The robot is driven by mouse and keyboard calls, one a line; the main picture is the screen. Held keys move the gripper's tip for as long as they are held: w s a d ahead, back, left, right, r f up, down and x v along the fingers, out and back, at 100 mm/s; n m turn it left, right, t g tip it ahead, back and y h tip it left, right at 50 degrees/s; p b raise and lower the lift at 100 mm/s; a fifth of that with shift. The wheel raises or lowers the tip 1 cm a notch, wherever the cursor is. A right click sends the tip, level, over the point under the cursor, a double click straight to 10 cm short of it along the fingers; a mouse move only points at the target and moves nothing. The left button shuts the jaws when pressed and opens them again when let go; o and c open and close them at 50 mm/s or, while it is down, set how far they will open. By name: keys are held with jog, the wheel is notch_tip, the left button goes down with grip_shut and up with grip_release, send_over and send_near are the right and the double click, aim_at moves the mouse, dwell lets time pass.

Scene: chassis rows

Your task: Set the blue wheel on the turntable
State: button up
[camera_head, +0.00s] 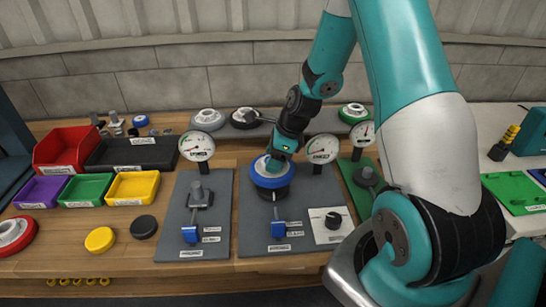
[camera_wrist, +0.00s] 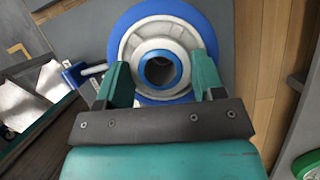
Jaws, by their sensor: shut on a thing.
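The blue wheel (camera_head: 263,180), blue-rimmed with a light grey hub, is at the upper part of the middle grey panel. My gripper (camera_head: 277,162) points down at it from above and is shut on its hub. In the wrist view the wheel (camera_wrist: 205,22) lies flat between the two green fingers of my gripper (camera_wrist: 162,66), with its dark centre hole showing. A black round base (camera_head: 274,195), which looks like the turntable, shows just under the wheel. The wheel hides its top, and I cannot tell whether they touch.
A gauge (camera_head: 321,150) stands close right of the wheel. A blue-handled clamp (camera_head: 278,228) and a knob plate (camera_head: 332,224) are in front. Other wheels sit on a rear shelf (camera_head: 225,130). Coloured bins (camera_head: 132,187) stand left. Bare wood (camera_head: 120,262) is free at front left.

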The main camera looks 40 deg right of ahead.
jog(key=shift+f, duration=0.65)
dwell(0.5)
jog(key=shift+f+b, duration=1.05)
jog(key=shift+f, duration=0.3)
jog(key=o, duration=1.3)
jog(key=shift+o, duration=0.2)
jog(key=v, duration=1.7)
jog(key=shift+r, duration=0.15)
jog(key=shift+s, duration=0.1)
